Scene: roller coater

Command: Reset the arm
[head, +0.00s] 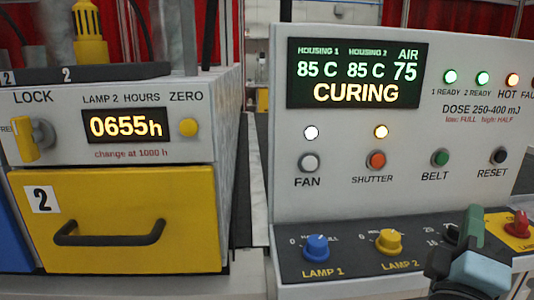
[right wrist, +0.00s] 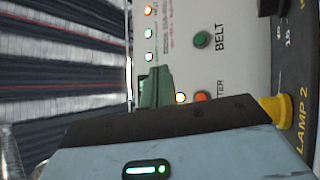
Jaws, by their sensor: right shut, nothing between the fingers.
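My right gripper (head: 472,228) is at the lower right of the head view, with its green fingers together and nothing held. It is in front of the control panel (head: 450,150), over the dark knob ledge (head: 345,255), between the yellow LAMP 2 knob (head: 388,241) and a red knob (head: 519,224). It hides part of the ledge. In the right wrist view the closed green fingers (right wrist: 155,88) point toward the panel, near the green BELT button (right wrist: 201,39). I cannot tell that they touch anything. My left gripper is not in view.
The panel display (head: 357,74) reads CURING, 85 C, 85 C and AIR 75. The red SHUTTER (head: 376,160) and black RESET (head: 499,156) buttons are above the ledge. A blue LAMP 1 knob (head: 316,247) is left. A yellow drawer (head: 120,215) with a black handle is shut.

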